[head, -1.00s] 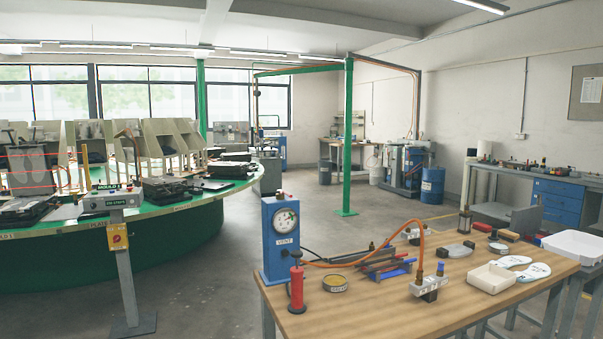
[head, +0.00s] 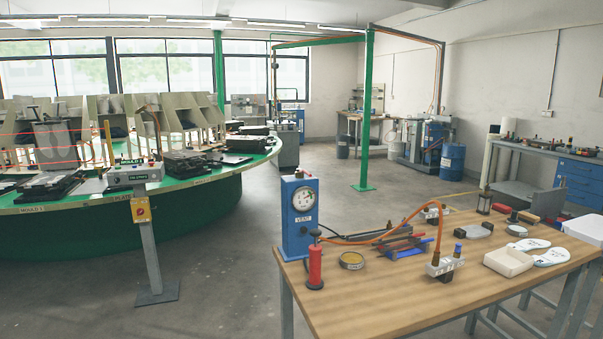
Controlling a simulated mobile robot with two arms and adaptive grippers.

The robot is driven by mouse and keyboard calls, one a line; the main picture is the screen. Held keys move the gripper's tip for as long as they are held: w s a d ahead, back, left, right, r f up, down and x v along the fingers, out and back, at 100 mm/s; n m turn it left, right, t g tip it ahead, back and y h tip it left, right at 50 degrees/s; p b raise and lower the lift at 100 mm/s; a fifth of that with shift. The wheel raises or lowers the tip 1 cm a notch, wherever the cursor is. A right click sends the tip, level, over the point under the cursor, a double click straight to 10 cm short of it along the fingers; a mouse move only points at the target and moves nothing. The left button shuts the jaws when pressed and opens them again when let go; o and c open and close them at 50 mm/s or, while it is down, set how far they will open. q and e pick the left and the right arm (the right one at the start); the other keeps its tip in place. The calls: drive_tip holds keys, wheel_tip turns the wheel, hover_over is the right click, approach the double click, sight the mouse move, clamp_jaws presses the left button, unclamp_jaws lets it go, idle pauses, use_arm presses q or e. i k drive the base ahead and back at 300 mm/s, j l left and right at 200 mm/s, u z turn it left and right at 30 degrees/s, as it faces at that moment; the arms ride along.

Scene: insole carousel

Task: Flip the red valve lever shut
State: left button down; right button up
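I cannot make out a red valve lever for certain. A blue gauge box (head: 295,239) marked VENT stands at the left end of the wooden workbench (head: 390,303). A small reddish part (head: 299,174) on top of it is too small to identify. A red upright cylinder (head: 315,268) with a dark top stands in front of the box. An orange hose (head: 395,233) curves over the bench to a grey fitting block (head: 445,266) with a blue knob. Neither of my grippers is in view.
A green round carousel (head: 130,225) with moulds fills the left. A control post (head: 151,250) stands before it. A green column (head: 367,120) stands behind. Floor between carousel and bench is clear.

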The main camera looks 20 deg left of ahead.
sight(300, 171)
drive_tip(key=i+l+u, duration=0.15)
drive_tip(key=u, duration=0.25)
drive_tip(key=i+l+u, duration=0.2)
drive_tip(key=u, duration=0.15)
drive_tip(key=i+l+u, duration=0.1)
drive_tip(key=l+u, duration=0.15)
drive_tip(key=u, duration=0.15)
drive_tip(key=i+l+u, duration=0.1)
drive_tip(key=l+u, duration=0.25)
drive_tip(key=i+l, duration=0.1)
drive_tip(key=l, duration=0.45)
drive_tip(key=i+l+u, duration=0.15)
drive_tip(key=l, duration=0.9)
drive_tip(key=i+l+u, duration=0.1)
drive_tip(key=l, duration=0.45)
drive_tip(key=i, duration=0.05)
